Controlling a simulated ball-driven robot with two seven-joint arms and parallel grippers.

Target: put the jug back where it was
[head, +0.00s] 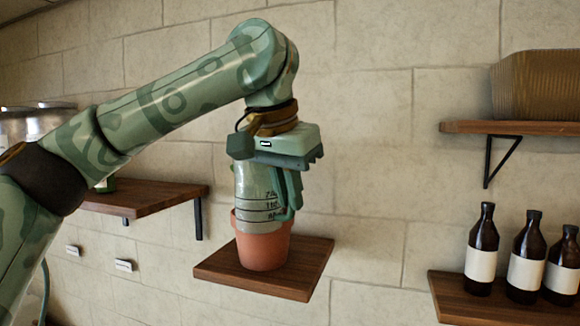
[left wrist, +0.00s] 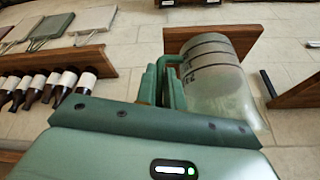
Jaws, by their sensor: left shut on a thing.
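The jug (head: 258,190) is a clear, greyish measuring jug with dark marks and a green handle. My left gripper (head: 289,188) is shut on its handle, at the jug's right side in the head view. The jug overlaps the rim of a terracotta pot (head: 262,252) on a small wooden shelf (head: 308,262); whether they touch I cannot tell. In the left wrist view the jug (left wrist: 212,78) is beside my left gripper (left wrist: 166,82), with a wooden shelf behind it. My right gripper is not in view.
A wooden shelf (head: 150,198) at the left is partly hidden by my arm. Dark bottles (head: 482,250) stand on a shelf (head: 450,296) at the lower right. A woven basket (head: 535,85) sits on a higher shelf (head: 470,127). Wall between the shelves is clear.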

